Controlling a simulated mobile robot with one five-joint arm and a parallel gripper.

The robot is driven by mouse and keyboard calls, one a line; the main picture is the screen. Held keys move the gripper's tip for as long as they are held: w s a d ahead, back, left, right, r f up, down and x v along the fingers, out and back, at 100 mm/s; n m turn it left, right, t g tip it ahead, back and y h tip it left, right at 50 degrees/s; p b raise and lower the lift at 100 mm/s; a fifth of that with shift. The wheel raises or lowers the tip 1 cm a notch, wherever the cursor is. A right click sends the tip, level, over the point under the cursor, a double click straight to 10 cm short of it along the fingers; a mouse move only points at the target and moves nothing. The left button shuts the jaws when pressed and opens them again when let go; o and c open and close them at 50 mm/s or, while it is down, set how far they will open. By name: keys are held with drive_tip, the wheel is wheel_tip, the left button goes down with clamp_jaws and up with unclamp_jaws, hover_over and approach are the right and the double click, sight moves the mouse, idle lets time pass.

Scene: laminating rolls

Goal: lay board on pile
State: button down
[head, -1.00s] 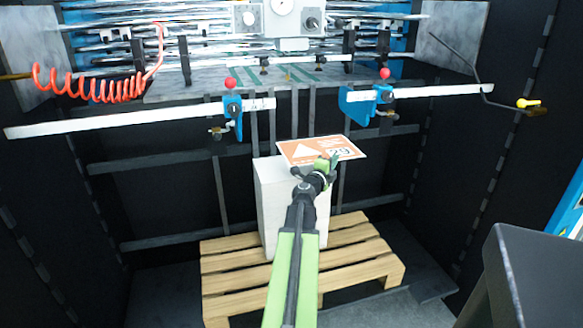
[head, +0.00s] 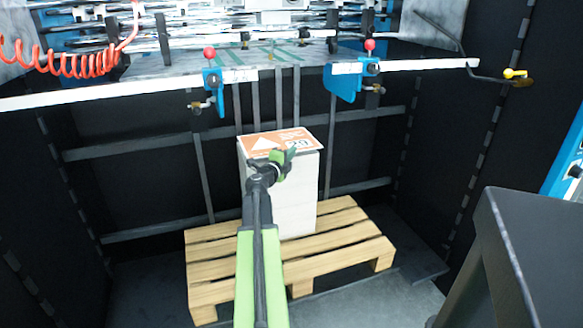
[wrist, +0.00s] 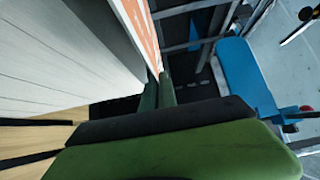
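The board (head: 279,140) is an orange and white printed sheet with a white triangle and a number. In the head view it lies level over the top of the pile (head: 295,205), a white block of stacked sheets, roughly lined up with it. I cannot tell whether it fully touches the pile. My gripper (head: 287,157) is at the board's front edge. In the wrist view, the narrow fingers (wrist: 158,93) meet the edge of the board (wrist: 143,32) and appear closed on it. The layered pile (wrist: 60,50) is close beside them.
The pile stands on a wooden pallet (head: 215,262). Above and behind are a machine bed with rails, blue clamps (head: 343,82) and a red coiled hose (head: 60,62). A dark cabinet (head: 530,255) stands at the right front.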

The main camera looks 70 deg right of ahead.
wheel_tip(320, 180, down, 4)
drive_tip(key=b, duration=0.4)
drive_tip(key=shift+f, duration=0.2)
drive_tip(key=c, duration=1.7)
unclamp_jaws()
drive_tip(key=shift+r, duration=0.1)
drive_tip(key=shift+r, duration=0.1)
drive_tip(key=a, duration=0.8)
drive_tip(key=w+a, duration=0.1)
drive_tip(key=a, duration=0.3)
